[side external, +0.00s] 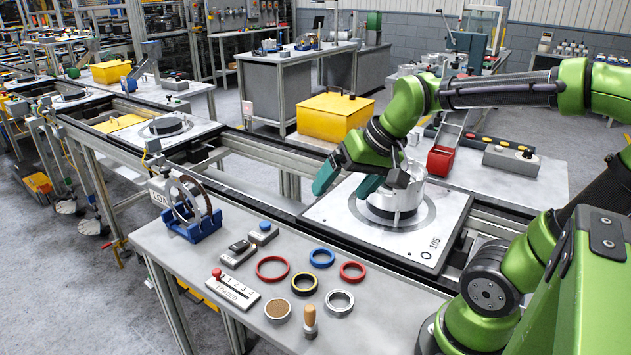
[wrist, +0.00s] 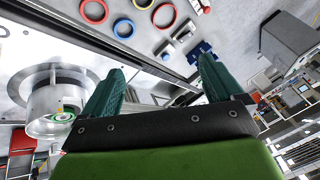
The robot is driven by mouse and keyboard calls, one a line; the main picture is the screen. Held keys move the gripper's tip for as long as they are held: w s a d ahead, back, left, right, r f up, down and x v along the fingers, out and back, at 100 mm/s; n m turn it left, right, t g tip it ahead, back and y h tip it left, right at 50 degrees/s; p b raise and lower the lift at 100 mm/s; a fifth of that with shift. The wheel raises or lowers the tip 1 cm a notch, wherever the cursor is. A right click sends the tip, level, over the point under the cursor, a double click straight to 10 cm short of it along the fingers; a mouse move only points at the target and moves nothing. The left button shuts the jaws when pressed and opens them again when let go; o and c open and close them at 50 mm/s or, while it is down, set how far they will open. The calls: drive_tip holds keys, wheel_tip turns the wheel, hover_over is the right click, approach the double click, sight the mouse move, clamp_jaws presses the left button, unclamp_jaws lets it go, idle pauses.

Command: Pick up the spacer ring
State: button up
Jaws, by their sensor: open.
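Several rings lie flat on the grey bench in the side view: a large red ring (side external: 272,268), a blue ring (side external: 321,257), a smaller red ring (side external: 352,271), a black-and-yellow ring (side external: 304,284) and a silver metal ring (side external: 339,301). No label shows which is the spacer ring. The wrist view shows a blue ring (wrist: 123,27) and two red rings (wrist: 94,11) (wrist: 164,14) near its top edge. My gripper (side external: 346,184) is open and empty, with teal fingers, above the pallet's left side and beyond the rings. It also shows in the wrist view (wrist: 161,68).
A metal drum (side external: 393,207) stands on the white pallet (side external: 436,250) beside my gripper. The bench (side external: 385,320) also holds a blue stand (side external: 192,228) with upright rings, a slider plate (side external: 232,290), a round brown-topped piece (side external: 278,309) and a wooden-handled tool (side external: 310,320).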

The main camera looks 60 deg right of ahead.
drive_tip(key=w+d+r+m+g+h, duration=0.1)
drive_tip(key=w+d+r+m+g, duration=0.15)
drive_tip(key=d+m, duration=1.25)
drive_tip(key=w+d+r+m+g, duration=0.1)
drive_tip(key=d+m+g, duration=0.3)
drive_tip(key=d+m, duration=1.05)
drive_tip(key=d+f+n, duration=0.1)
drive_tip(key=f, duration=0.2)
drive_tip(key=d+f+n, duration=0.1)
drive_tip(key=f, duration=0.3)
drive_tip(key=d+f+n, duration=0.1)
drive_tip(key=f, duration=0.3)
drive_tip(key=shift+s+d+f+n+t, duration=0.25)
drive_tip(key=shift+n, duration=0.1)
drive_tip(key=shift+s+d+f, duration=0.1)
drive_tip(key=shift+s+f, duration=0.05)
drive_tip(key=shift+f, duration=1.2)
drive_tip(key=shift+s+d+f, duration=0.1)
drive_tip(key=shift+s+f, duration=0.05)
drive_tip(key=shift+f, duration=1.15)
drive_tip(key=c, duration=1.1)
